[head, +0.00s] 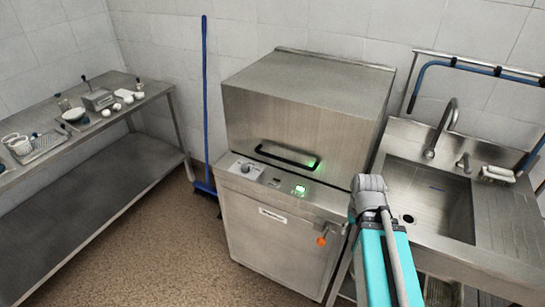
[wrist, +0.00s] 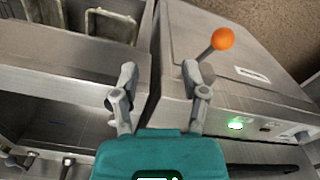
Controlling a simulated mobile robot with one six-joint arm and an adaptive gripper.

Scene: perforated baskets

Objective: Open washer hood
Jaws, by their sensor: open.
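The washer hood (head: 305,110) is a boxy stainless steel cover. It sits down on the washer body (head: 285,245), with a black bar handle (head: 287,157) across its lower front. In the wrist view, my gripper (wrist: 160,76) is open, with nothing between its two grey fingers. It hangs near the seam between the washer and the steel unit beside it. The handle, in the wrist view (wrist: 262,169), is a dark bar at the bottom right, apart from the fingers. In the head view my fingers cannot be made out; my teal arm shows at the front right.
An orange-tipped lever (head: 321,240) sticks out in front. A sink (head: 432,200) stands on the right, a steel table (head: 85,130) on the left, and a blue broom (head: 205,110) between.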

